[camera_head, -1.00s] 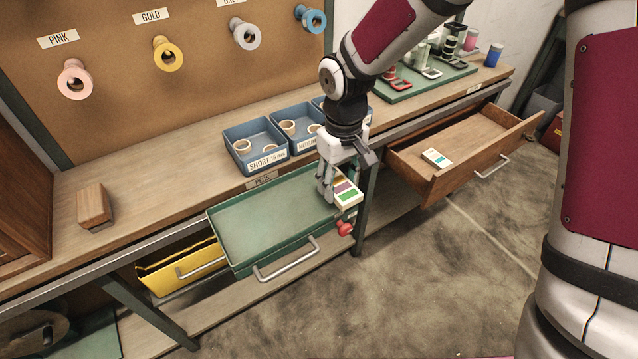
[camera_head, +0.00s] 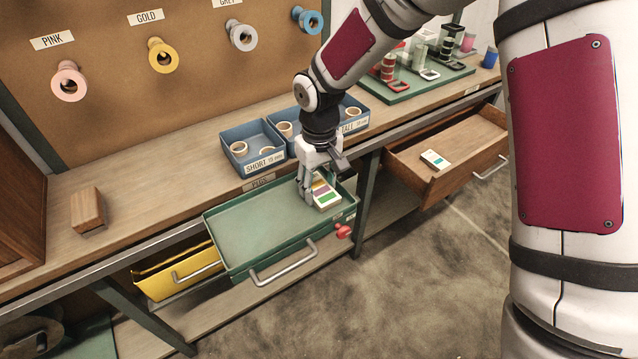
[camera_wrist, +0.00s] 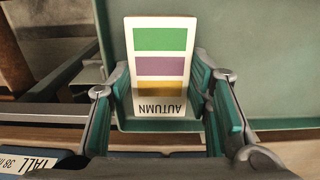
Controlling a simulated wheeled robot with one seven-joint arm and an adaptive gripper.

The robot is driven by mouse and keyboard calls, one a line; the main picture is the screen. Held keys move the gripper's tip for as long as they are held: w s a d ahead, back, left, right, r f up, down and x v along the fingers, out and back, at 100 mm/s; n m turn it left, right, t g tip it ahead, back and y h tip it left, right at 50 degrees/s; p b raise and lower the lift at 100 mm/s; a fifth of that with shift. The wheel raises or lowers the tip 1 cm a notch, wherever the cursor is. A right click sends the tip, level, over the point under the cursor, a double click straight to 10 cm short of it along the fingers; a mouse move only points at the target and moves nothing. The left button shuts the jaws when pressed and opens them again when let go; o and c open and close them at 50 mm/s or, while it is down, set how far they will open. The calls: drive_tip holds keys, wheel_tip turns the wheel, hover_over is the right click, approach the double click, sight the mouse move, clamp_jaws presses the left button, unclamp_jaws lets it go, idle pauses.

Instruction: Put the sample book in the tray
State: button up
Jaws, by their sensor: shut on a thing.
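The sample book (camera_head: 327,198) is a white card-like block with green, purple and gold bands. In the wrist view the book (camera_wrist: 160,100) reads "AUTUMN" upside down. My gripper (camera_head: 314,194) is shut on it, one finger at each side. The green tray (camera_head: 258,222) is pulled out below the bench front, with a silver handle; its inside looks empty. The book is over the tray's right end. I cannot tell whether it touches the tray floor (camera_wrist: 270,60).
A second, smaller swatch book (camera_head: 434,159) lies in the open wooden drawer (camera_head: 470,140) at right. Blue bins (camera_head: 252,147) with tape rolls stand on the bench behind the tray. A yellow drawer (camera_head: 178,272) is below left. A red knob (camera_head: 343,231) is at the tray's right front.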

sight(319, 188)
drive_tip(key=o, duration=0.9)
drive_tip(key=shift+f, duration=0.1)
wheel_tip(319, 188, up, 12)
drive_tip(key=p, duration=0.1)
drive_tip(key=shift+r, duration=0.2)
